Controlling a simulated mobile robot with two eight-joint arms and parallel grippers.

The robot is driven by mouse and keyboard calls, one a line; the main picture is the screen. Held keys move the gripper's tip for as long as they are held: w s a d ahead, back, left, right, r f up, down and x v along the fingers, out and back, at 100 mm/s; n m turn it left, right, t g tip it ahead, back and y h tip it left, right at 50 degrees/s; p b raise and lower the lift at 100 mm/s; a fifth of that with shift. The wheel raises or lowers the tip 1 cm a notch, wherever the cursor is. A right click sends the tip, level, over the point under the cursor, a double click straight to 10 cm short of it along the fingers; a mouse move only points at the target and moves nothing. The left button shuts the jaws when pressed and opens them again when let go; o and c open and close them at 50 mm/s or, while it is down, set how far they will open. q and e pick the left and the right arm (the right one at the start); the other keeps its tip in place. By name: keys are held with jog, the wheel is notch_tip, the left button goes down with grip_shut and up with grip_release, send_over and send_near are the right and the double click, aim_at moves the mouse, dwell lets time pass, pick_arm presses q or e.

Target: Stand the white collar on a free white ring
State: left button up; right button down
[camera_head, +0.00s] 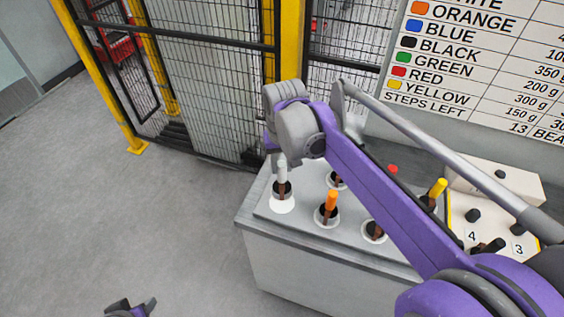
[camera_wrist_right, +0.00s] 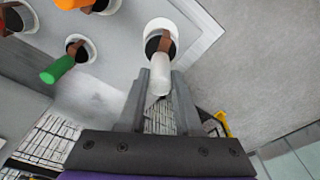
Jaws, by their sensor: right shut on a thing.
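The white collar (camera_head: 282,172) has a pale upright handle, a brown stem and a dark base. My right gripper (camera_head: 281,153) is shut on its handle, which also shows between the fingers in the right wrist view (camera_wrist_right: 160,75). The collar is upright over a white ring (camera_head: 283,206) at the near left corner of the grey bench (camera_head: 262,228). Its dark base covers only part of this ring; I cannot tell whether they touch. In the right wrist view the ring (camera_wrist_right: 159,25) shows around the base. My left gripper (camera_head: 131,308) is low at the bottom edge, empty, fingers apart.
Orange (camera_head: 331,201), red (camera_head: 393,169) and yellow (camera_head: 438,188) handled collars stand on the bench. A green one (camera_wrist_right: 58,68) shows in the right wrist view. My right arm hides part of the bench. A numbered panel (camera_head: 482,214) is at right; mesh fencing (camera_head: 205,75) stands behind.

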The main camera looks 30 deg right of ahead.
aim_at(282, 179)
pick_arm(q)
jog(key=shift+s+f+b, duration=0.3)
jog(key=shift+f+b, duration=0.25)
jog(key=shift+f, duration=0.2)
jog(key=shift+s+f+b, duration=0.3)
jog(key=shift+f+b, duration=0.2)
jog(key=shift+f, duration=0.2)
pick_arm(e)
jog(key=shift+f, duration=2)
pick_arm(q)
jog(key=shift+s+f+b, duration=0.2)
jog(key=shift+f+b, duration=0.3)
jog(key=shift+f, duration=0.15)
pick_arm(e)
jog(key=shift+f, duration=0.95)
jog(key=c, duration=0.5)
grip_release()
jog(key=shift+r, duration=0.1)
pick_arm(q)
jog(key=shift+w+r+p, duration=0.15)
jog(key=shift+r+p, duration=0.25)
jog(key=shift+r, duration=0.1)
pick_arm(e)
jog(key=r, duration=0.3)
jog(key=s+r, duration=0.1)
jog(key=r, duration=0.6)
jog(key=shift+s+a+r, duration=0.15)
jog(key=shift+a+r, duration=0.05)
jog(key=shift+r, duration=0.1)
